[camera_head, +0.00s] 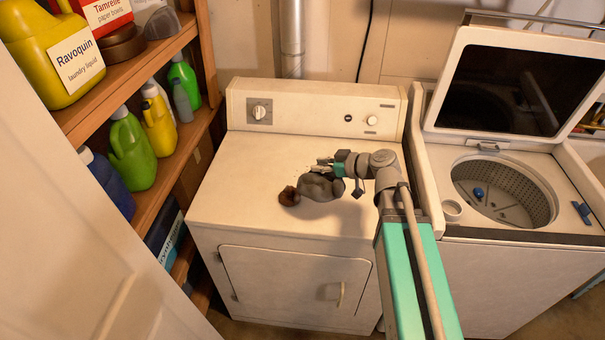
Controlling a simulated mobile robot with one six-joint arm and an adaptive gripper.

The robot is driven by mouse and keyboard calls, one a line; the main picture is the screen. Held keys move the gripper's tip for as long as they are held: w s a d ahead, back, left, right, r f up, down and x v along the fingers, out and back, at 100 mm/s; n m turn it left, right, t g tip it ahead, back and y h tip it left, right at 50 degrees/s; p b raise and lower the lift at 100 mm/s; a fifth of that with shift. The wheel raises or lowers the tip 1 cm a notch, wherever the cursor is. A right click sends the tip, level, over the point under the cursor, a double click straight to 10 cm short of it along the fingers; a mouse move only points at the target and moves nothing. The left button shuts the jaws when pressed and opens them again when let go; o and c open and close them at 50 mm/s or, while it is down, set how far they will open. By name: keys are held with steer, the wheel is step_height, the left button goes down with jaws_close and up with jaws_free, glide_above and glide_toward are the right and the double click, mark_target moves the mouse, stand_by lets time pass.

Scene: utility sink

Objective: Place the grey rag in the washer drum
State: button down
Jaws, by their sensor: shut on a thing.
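The grey rag (318,188) is a crumpled bundle over the top of the white dryer (250,205). My gripper (325,170) reaches over it from the right and is shut on the rag. Whether the rag touches the dryer top cannot be told. The washer (470,242) stands to the right with its lid (503,88) raised. Its round metal drum (535,205) is open from above, and a small blue thing (479,193) shows inside it.
A small brown crumpled thing (289,196) lies just left of the rag. A wooden shelf (140,72) with bottles and boxes stands at the left. The dryer's control panel (315,108) rises behind. A blue item (581,212) lies on the washer's right rim.

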steer(key=w+a+f+b, duration=0.2)
steer(key=w+f+b, duration=0.6)
steer(key=w, duration=0.5)
steer(key=shift+f+b, duration=0.4)
steer(key=shift+f, duration=0.1)
steer(key=shift+w+f+b, duration=0.4)
steer(key=shift+f+b, duration=0.4)
steer(key=shift+b, duration=0.05)
steer(key=shift+f+b, duration=1.15)
steer(key=shift+f, duration=0.05)
steer(key=shift+c, duration=2.2)
jaws_free()
steer(key=shift+f, duration=0.1)
